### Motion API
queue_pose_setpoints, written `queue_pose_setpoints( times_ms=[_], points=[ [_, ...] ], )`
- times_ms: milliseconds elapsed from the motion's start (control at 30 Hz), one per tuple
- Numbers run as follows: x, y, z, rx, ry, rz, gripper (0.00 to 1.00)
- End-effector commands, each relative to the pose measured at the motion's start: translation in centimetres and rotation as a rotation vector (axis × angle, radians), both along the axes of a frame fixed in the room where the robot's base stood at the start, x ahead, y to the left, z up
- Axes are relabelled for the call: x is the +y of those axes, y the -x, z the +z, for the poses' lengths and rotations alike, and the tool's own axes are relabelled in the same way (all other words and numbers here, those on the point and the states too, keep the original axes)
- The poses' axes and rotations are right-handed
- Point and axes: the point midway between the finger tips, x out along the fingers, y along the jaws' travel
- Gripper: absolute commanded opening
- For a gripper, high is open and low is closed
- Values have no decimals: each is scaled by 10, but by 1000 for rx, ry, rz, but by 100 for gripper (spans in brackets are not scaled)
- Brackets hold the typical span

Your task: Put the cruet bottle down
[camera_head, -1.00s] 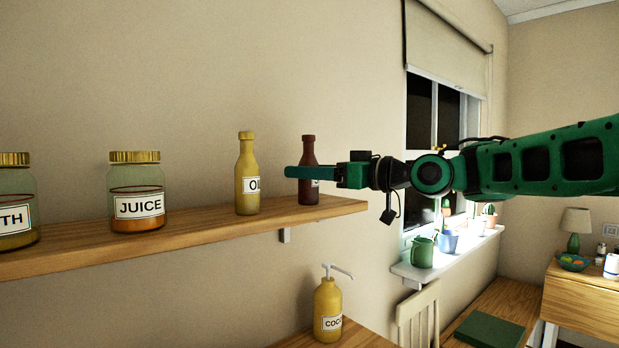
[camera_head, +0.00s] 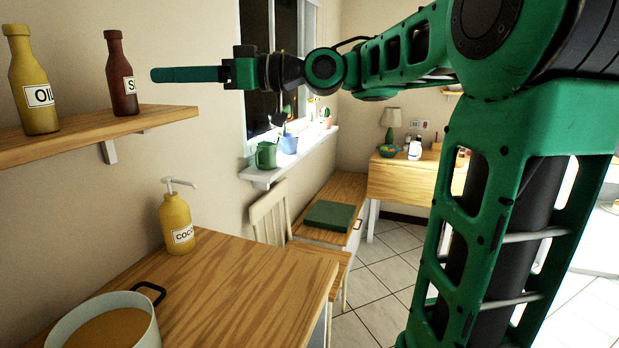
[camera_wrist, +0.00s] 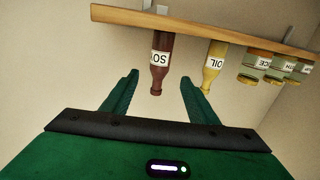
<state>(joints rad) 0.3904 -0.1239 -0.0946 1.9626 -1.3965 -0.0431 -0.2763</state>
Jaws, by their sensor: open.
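A dark red-brown bottle (camera_head: 122,78) with a white label starting "SO" stands upright near the right end of the wooden wall shelf; I take it as the cruet bottle. My gripper (camera_head: 160,75) is to its right at about the same height, with a visible gap between fingertips and bottle in the head view. In the wrist view the picture is upside down. There the bottle (camera_wrist: 161,66) appears ahead, between the two spread green fingers (camera_wrist: 160,78), which hold nothing. A yellow oil bottle (camera_head: 34,75) stands to its left.
The shelf (camera_head: 165,114) also carries jars, seen in the wrist view (camera_wrist: 257,66). Below are a yellow pump bottle (camera_head: 174,225) and a pot (camera_head: 60,325) on a wooden counter (camera_head: 235,285). A windowsill with a green pot (camera_head: 266,156) lies beyond my gripper.

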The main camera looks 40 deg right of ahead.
Motion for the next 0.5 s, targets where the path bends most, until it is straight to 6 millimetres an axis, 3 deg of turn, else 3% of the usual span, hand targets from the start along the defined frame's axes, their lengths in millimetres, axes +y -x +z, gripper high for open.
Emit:
queue_pose_setpoints(
  times_ms=[167, 267, 400, 500],
  points=[
    [-3, -2, -10, 25, 17, -22, 54],
    [-14, -8, -37, 100, 64, -87, 54],
    [-50, -10, -107, 300, 165, -245, 54],
    [-83, 4, -163, 475, 230, -371, 54]
  ],
)
